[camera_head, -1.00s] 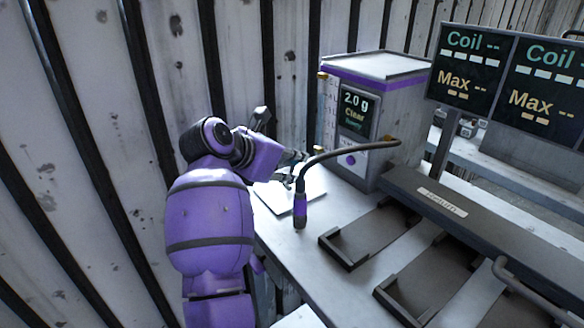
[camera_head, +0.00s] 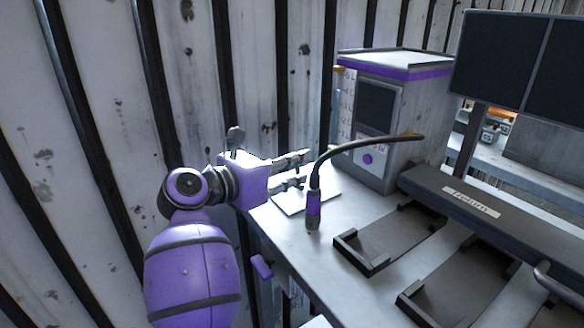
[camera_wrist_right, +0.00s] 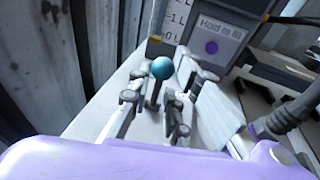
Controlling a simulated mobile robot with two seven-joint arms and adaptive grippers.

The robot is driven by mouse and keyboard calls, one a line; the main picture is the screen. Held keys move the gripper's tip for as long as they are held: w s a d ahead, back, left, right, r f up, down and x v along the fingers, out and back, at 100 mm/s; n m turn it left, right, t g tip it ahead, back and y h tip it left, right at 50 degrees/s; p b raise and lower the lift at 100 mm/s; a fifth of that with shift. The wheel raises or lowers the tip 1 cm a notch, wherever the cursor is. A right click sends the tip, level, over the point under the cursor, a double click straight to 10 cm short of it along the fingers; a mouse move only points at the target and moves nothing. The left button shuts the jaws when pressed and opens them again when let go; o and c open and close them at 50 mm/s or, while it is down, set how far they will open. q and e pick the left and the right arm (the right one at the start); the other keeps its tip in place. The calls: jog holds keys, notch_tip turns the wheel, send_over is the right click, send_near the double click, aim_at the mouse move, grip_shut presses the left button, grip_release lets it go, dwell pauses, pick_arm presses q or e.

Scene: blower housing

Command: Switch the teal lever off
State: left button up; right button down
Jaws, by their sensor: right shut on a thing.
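The teal lever shows in the right wrist view as a round teal knob (camera_wrist_right: 162,68) on a short dark stem, standing up from the light bench top. My right gripper (camera_wrist_right: 155,98) has its fingers either side of the stem, shut on the lever, with the knob above them. In the head view my right gripper (camera_head: 302,170) reaches over the left end of the bench, and the lever cannot be made out there. My left gripper is not in view.
A grey box with a purple band (camera_head: 405,75) stands behind the gripper, its screen (camera_head: 375,107) dark. A black gooseneck with a purple handle (camera_head: 313,210) is close to the fingers. Dark monitors (camera_head: 500,62) and black trays (camera_head: 385,238) lie right. A corrugated wall is left.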

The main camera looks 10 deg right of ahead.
jog(key=shift+s+d+f, duration=0.1)
jog(key=shift+d+f, duration=0.05)
jog(key=shift+d, duration=0.05)
jog(key=c, duration=2)
grip_release()
jog(key=shift+o, duration=1)
jog(key=shift+s, duration=0.1)
jog(key=shift+a, duration=0.2)
jog(key=v, duration=1.1)
jog(key=shift+s+a+r, duration=0.25)
